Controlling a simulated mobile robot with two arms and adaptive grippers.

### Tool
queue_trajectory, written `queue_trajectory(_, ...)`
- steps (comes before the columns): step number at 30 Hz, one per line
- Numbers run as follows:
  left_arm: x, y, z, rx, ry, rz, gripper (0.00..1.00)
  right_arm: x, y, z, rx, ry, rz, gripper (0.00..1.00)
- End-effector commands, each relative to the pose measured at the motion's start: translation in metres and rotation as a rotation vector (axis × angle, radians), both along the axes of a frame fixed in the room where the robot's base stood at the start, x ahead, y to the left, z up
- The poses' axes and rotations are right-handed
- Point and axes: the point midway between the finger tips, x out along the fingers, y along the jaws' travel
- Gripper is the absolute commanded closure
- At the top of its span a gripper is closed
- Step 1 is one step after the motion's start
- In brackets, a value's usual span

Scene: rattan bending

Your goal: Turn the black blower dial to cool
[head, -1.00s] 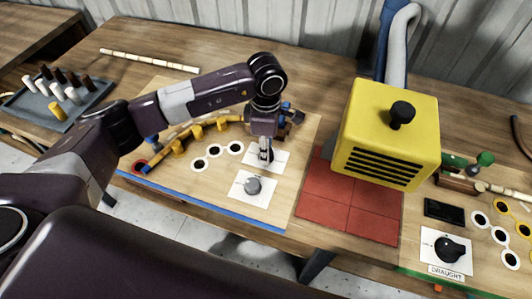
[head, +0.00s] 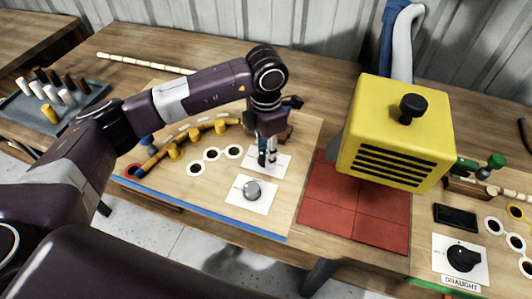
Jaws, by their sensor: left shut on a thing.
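My left gripper (head: 267,160) points down onto a white dial plate (head: 281,168) in the middle of the bench. It is shut on the black dial there, which the fingers mostly hide; I cannot read its pointer. A grey dial (head: 252,190) on its own white plate (head: 240,203) sits just in front, apart from the gripper. Another black dial (head: 463,257), on a plate labelled DRAUGHT (head: 461,282), sits at the lower right. My right gripper is not in view.
A curved rattan piece with yellow pegs (head: 172,152) lies to the left. A peg tray (head: 52,108) is at far left.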

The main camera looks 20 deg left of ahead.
Motion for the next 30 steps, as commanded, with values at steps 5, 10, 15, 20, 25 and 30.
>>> queue_trajectory(5,0.001,0.0,0.002,0.0,-0.004,0.01,0.96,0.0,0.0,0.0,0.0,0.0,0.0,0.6)
queue_trajectory(10,0.001,0.0,0.002,0.0,-0.004,0.01,0.96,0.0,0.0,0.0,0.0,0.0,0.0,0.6)
queue_trajectory(15,0.001,0.0,0.002,0.0,-0.004,0.009,0.64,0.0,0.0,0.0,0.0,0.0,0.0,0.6)
queue_trajectory(20,0.001,0.0,0.001,-0.001,-0.002,0.008,0.55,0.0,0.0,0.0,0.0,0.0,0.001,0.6)
queue_trajectory(25,0.001,0.0,0.001,0.0,-0.001,0.008,0.55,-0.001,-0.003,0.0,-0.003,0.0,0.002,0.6)
queue_trajectory(30,0.001,0.0,0.013,-0.002,-0.003,0.007,0.55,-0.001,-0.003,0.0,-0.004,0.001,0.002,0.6)
